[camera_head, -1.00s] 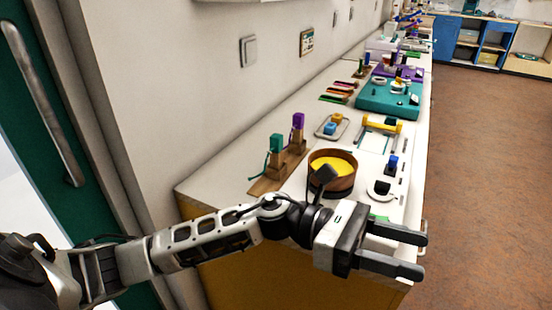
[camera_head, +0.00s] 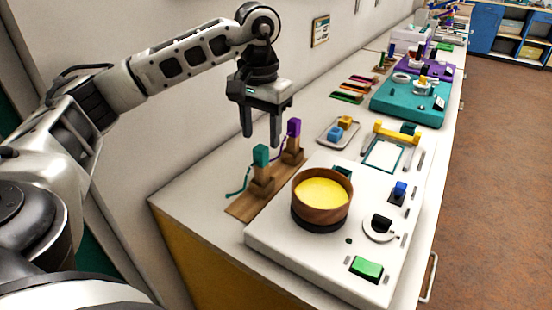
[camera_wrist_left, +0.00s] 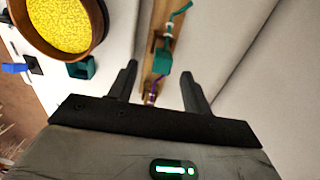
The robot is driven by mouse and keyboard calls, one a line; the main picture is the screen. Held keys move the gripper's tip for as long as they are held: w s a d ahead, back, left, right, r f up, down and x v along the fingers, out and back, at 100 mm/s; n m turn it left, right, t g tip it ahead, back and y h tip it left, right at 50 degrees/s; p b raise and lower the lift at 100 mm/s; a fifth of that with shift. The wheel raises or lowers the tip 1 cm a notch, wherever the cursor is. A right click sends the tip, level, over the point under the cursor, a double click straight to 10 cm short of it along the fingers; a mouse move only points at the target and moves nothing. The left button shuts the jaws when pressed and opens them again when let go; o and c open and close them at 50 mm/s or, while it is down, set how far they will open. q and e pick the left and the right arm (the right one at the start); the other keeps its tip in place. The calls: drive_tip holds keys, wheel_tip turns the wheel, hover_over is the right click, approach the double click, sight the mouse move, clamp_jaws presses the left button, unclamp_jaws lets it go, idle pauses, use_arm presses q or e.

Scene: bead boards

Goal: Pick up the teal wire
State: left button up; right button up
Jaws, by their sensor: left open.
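The teal wire (camera_head: 239,184) hangs in a curve from a teal block (camera_head: 261,155) on top of a wooden post. In the left wrist view the teal wire (camera_wrist_left: 181,10) curls near the top, beyond the teal block (camera_wrist_left: 163,60). A purple block (camera_head: 294,127) with a purple wire sits on a second post beside it. My left gripper (camera_head: 262,142) is open and empty, pointing down above the wooden base, behind and near the two blocks. In the left wrist view its fingers (camera_wrist_left: 158,85) are apart, with the purple block partly hidden between them. My right gripper is not in view.
The wooden base (camera_head: 244,208) stands near the wall. A white board (camera_head: 275,239) with a wooden bowl of yellow beads (camera_head: 322,193) is right of it. A small tray (camera_head: 333,139) and a teal board (camera_head: 410,110) lie farther back.

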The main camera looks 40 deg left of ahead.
sight(259, 149)
use_arm(q)
drive_tip(key=f, duration=0.7)
drive_tip(key=shift+s+a, duration=0.1)
drive_tip(key=shift+a, duration=0.1)
drive_tip(key=c, duration=1.1)
